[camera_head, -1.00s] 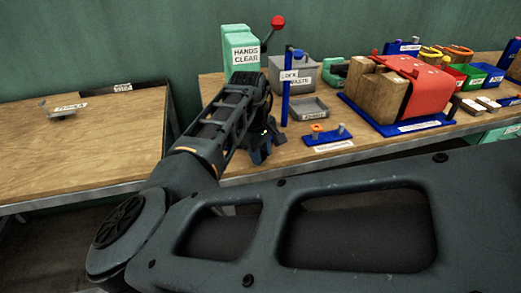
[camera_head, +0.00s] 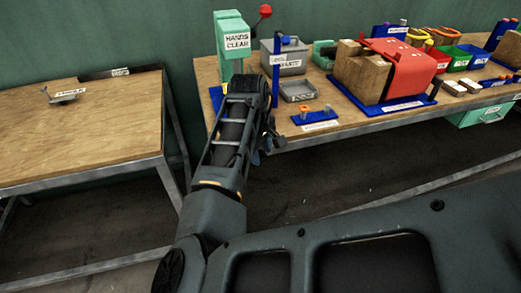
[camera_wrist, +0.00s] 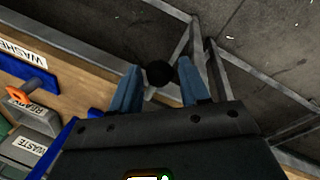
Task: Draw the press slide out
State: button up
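The press (camera_head: 233,66) is mint green with a "HANDS CLEAR" sign and a red-ball lever (camera_head: 264,11). It stands at the left end of the right bench. A blue part (camera_head: 215,97) shows low beside it; my arm hides most of the press base, and I cannot make out the slide clearly. My gripper (camera_wrist: 159,66) is open, its two blue fingers spread. A black round knob (camera_wrist: 159,74) shows between the fingertips with gaps on both sides; I cannot tell how far beyond them it lies. In the head view my gripper is mostly hidden by my forearm.
A blue post (camera_head: 276,75) stands right of my wrist. The left table (camera_head: 80,130) is mostly bare. A floor gap separates the tables.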

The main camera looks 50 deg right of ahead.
jog(key=shift+o, duration=1)
notch_tip(320, 180, up, 8)
jog(key=a, duration=0.1)
jog(key=shift+a+f+b, duration=0.2)
jog(key=shift+a+b, duration=0.05)
jog(key=shift+b, duration=0.1)
